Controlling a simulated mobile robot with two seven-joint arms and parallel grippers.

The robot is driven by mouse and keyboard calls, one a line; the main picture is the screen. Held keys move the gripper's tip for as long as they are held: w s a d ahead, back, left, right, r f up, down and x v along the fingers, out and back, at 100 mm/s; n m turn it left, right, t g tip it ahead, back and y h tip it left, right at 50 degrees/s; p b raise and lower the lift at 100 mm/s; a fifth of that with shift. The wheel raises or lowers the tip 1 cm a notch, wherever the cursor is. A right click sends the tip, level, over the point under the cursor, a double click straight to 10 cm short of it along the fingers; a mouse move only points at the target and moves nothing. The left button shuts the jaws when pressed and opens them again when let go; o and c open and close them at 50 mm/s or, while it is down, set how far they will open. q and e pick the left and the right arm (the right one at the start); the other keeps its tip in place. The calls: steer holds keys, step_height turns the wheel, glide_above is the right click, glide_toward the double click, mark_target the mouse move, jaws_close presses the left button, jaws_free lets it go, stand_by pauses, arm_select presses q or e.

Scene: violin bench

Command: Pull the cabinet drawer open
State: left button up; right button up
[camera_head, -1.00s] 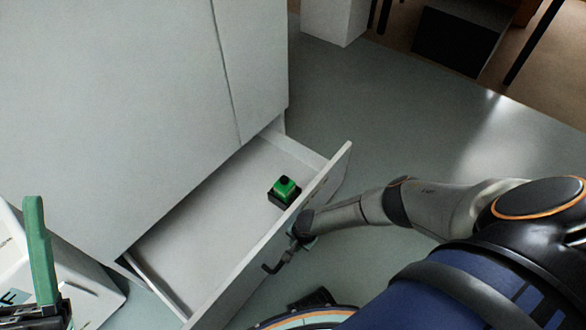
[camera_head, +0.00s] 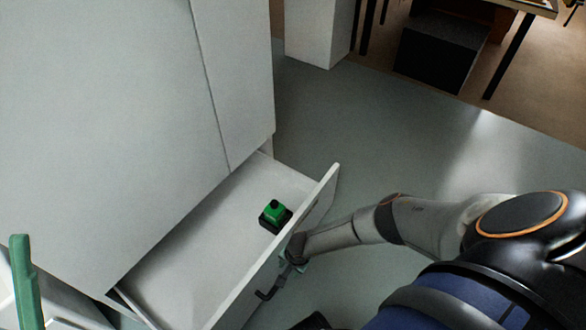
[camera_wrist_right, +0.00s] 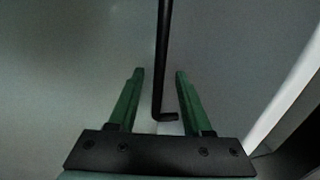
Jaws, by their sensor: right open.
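The white cabinet (camera_head: 110,110) fills the left of the head view. Its bottom drawer (camera_head: 185,262) stands pulled out, with its inside visible. A black-and-green block (camera_head: 275,214) lies in the drawer. My right gripper (camera_head: 291,262) is at the outer face of the drawer front, by the black handle (camera_head: 266,294). In the right wrist view my right gripper (camera_wrist_right: 157,73) is open, with the handle (camera_wrist_right: 163,60) between its green fingers and a gap on each side. One green finger of my left gripper (camera_head: 25,283) shows at the left edge; its other finger is hidden.
A white box-like object (camera_head: 70,318) stands at the lower left, beside the drawer. A white pedestal (camera_head: 318,35) and a dark box (camera_head: 438,52) under a table are at the back. The grey floor (camera_head: 400,130) right of the drawer is clear.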

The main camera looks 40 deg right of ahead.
arm_select(q)
steer(key=w+a+f+n+g+y+p, duration=0.1)
steer(key=w+f+n+g+y+p, duration=0.1)
steer(key=w+f+n+y, duration=0.3)
steer(key=w+a+f+n+g+y+p, duration=0.1)
steer(key=w+f+n+y+p, duration=0.1)
steer(key=f+y, duration=0.35)
steer(key=s+f+n+g+y+p, duration=0.1)
steer(key=f+g, duration=0.6)
steer(key=f, duration=1.1)
steer(key=shift+s+f+n+p, duration=0.15)
steer(key=shift+s+n+p, duration=0.75)
steer(key=shift+s, duration=0.55)
arm_select(e)
step_height(320, 180, up, 11)
steer(key=s, duration=0.2)
steer(key=shift+d, duration=0.4)
arm_select(q)
steer(key=shift+a+y, duration=0.15)
steer(key=shift+y, duration=0.1)
arm_select(e)
steer(key=shift+f, duration=0.15)
